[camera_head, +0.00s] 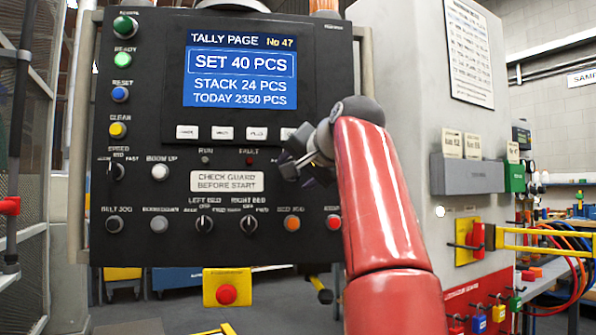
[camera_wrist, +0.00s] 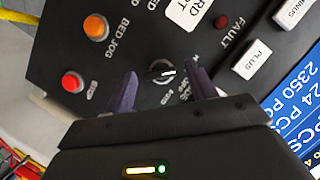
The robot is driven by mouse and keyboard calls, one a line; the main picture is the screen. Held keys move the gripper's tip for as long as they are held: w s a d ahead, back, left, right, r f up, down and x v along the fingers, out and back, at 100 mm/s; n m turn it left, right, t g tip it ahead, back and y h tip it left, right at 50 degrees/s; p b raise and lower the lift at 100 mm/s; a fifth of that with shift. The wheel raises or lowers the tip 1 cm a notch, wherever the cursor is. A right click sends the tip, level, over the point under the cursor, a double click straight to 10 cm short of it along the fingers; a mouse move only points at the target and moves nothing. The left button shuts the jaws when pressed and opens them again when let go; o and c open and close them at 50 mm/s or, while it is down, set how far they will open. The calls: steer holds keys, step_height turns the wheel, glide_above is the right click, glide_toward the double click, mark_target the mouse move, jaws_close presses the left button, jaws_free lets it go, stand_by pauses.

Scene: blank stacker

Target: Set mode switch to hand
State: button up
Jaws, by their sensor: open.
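In the wrist view a small black rotary knob (camera_wrist: 160,71) with a white pointer mark sits between my gripper's fingertips. My gripper (camera_wrist: 162,75) is open, with one dark purple finger to each side of the knob and no clear contact. In the head view my gripper (camera_head: 293,160) is in front of the right part of the black control panel (camera_head: 150,245) and hides this knob.
Nearby are an orange BED JOG button (camera_head: 292,223), a red button (camera_head: 333,223), the RIGHT BED knob (camera_head: 249,225) and the FAULT lamp (camera_wrist: 222,21). The display (camera_head: 240,70) is above. A yellow box with a red button (camera_head: 227,292) hangs below the panel.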

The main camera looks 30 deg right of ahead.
steer(key=v, duration=0.7)
steer(key=shift+s, duration=0.4)
steer(key=shift+r, duration=0.1)
steer(key=s+a+f+n+g, duration=0.1)
steer(key=a+f+g, duration=0.15)
steer(key=f, duration=0.55)
steer(key=s+a+f+n+g+y, duration=0.15)
steer(key=a+f, duration=0.25)
steer(key=f, duration=0.4)
steer(key=s+a+f+n+g, duration=0.1)
steer(key=s+a+f, duration=0.15)
steer(key=f, duration=0.55)
steer(key=s+a+f+n+g, duration=0.1)
steer(key=s+f, duration=0.3)
steer(key=f, duration=0.5)
steer(key=s+a+f+n+g, duration=0.1)
steer(key=s+a+f+n, duration=0.2)
steer(key=f, duration=0.6)
steer(key=s+a+f+n+g, duration=0.2)
steer(key=s+f, duration=0.4)
steer(key=f, duration=0.3)
steer(key=shift+s+a+f+h, duration=0.15)
steer(key=shift+s+a+h, duration=0.15)
steer(key=shift+h, duration=0.15)
